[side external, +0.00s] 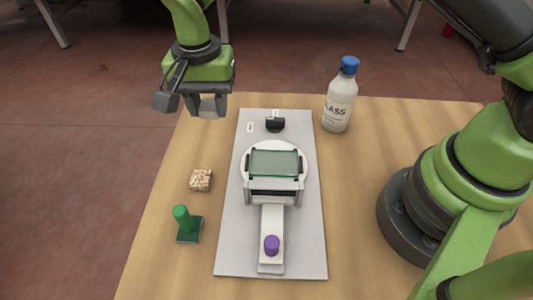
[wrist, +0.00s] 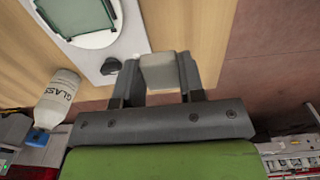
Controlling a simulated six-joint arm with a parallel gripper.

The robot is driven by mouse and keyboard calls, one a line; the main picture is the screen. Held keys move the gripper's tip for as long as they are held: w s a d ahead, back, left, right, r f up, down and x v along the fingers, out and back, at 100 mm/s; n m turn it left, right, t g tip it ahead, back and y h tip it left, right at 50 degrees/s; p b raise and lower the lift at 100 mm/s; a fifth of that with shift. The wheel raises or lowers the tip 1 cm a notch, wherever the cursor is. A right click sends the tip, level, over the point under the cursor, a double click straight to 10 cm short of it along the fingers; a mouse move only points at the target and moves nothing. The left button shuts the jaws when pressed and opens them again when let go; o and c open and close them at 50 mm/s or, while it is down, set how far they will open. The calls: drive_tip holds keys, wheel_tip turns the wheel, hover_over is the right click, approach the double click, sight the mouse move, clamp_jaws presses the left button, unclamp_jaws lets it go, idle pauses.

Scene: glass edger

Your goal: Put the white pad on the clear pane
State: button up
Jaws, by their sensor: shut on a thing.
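My gripper (side external: 207,106) is raised near the table's far left edge, left of the glass edger. It is shut on the white pad, a pale block between the two fingers in the wrist view (wrist: 160,72). The clear pane (side external: 275,163), a greenish glass sheet, lies flat on the round white disc of the edger. Nothing lies on top of it. The pane also shows at the top left of the wrist view (wrist: 75,14), apart from my gripper.
The edger's grey base plate (side external: 228,240) bears a black knob (side external: 275,124) and a purple knob (side external: 272,245). A labelled bottle (side external: 340,100) with a blue cap stands behind right. A speckled block (side external: 201,180) and a green-handled tool (side external: 187,224) stand on the left.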

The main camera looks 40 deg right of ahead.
wheel_tip(320, 180, up, 2)
hover_over(274, 164)
wheel_tip(274, 164, down, 10)
drive_tip(key=shift+r, duration=0.1)
idle(0.5)
drive_tip(key=o, duration=0.9)
